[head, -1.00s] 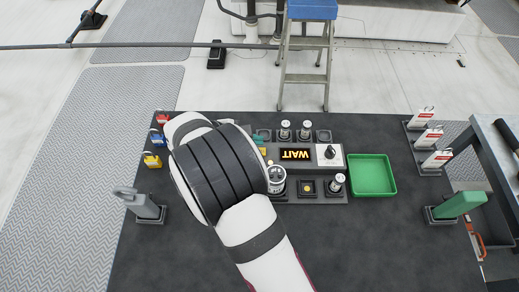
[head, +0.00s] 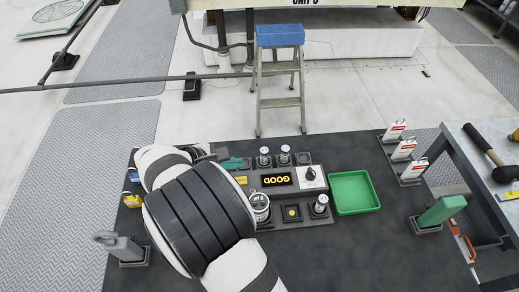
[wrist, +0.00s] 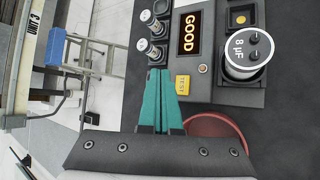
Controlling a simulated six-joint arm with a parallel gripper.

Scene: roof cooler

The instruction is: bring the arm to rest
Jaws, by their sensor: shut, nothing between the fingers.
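My gripper (head: 234,163) is at the left end of the test panel, its teal fingers just showing beyond my white and black arm. In the wrist view the two teal fingers (wrist: 165,100) lie together, shut and empty, beside the yellow TEST label (wrist: 183,86). They seem to hover over the mat, but I cannot tell the height. The panel display (head: 277,180) reads GOOD. A large silver capacitor marked 8 µF (wrist: 247,52) stands upright on the panel, apart from the fingers. My arm hides part of the mat's left side.
Small capacitors (head: 264,157) stand at the panel's back. A green tray (head: 352,210) lies right of it. A grey stand (head: 124,248) and a green stand (head: 440,212) flank the dark mat (head: 345,262). A red round dish (wrist: 218,128) is partly hidden by my gripper.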

